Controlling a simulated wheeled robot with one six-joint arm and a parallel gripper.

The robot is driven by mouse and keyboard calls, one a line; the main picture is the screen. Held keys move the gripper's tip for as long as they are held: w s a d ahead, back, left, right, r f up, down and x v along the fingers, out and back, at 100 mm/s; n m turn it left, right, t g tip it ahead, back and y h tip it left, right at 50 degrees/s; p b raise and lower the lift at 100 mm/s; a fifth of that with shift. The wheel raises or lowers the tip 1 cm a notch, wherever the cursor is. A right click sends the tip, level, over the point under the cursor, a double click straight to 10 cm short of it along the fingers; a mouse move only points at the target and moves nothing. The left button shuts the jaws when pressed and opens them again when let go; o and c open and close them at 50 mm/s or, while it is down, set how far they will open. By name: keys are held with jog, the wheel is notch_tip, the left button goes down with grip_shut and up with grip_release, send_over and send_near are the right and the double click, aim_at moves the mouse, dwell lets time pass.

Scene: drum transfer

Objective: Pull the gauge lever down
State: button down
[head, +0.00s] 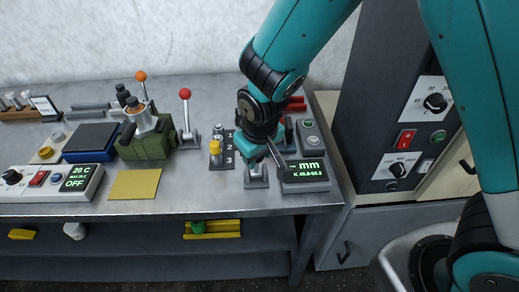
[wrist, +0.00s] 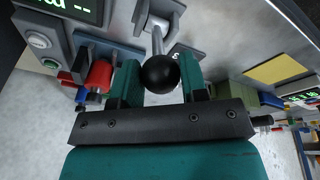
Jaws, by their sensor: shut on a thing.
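The gauge lever has a grey shaft and a black ball knob (wrist: 159,74). Its grey base plate (head: 256,181) stands near the front edge of the bench, just left of the gauge display (head: 305,171), which reads "- mm". My gripper (head: 258,153) is above that base and hides most of the lever in the head view. In the wrist view my gripper (wrist: 159,84) has its two teal fingers on either side of the knob, shut on it. The shaft (wrist: 157,40) runs from the knob to the base.
Left of my gripper stand a block with a yellow knob (head: 215,153), a red-knobbed lever (head: 186,110) and a green fixture (head: 146,138). A yellow pad (head: 135,184) lies at the front. A dark cabinet (head: 380,100) rises at right. Red parts (wrist: 99,76) sit close beside my fingers.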

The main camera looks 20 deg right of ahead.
jog(key=shift+s+a+f, duration=0.15)
jog(key=shift+s+f, duration=0.1)
jog(key=shift+s, duration=0.25)
jog(key=shift+s+a+f, duration=0.15)
jog(key=shift+s+f, duration=0.1)
jog(key=shift+s, duration=0.25)
jog(key=shift+s+f+b, duration=0.15)
jog(key=shift+s+b, duration=0.05)
jog(key=shift+b, duration=0.1)
jog(key=c, duration=0.7)
grip_release()
jog(key=shift+w, duration=0.1)
jog(key=v, duration=1.7)
jog(key=shift+r+b, duration=0.35)
jog(key=shift+b, duration=0.05)
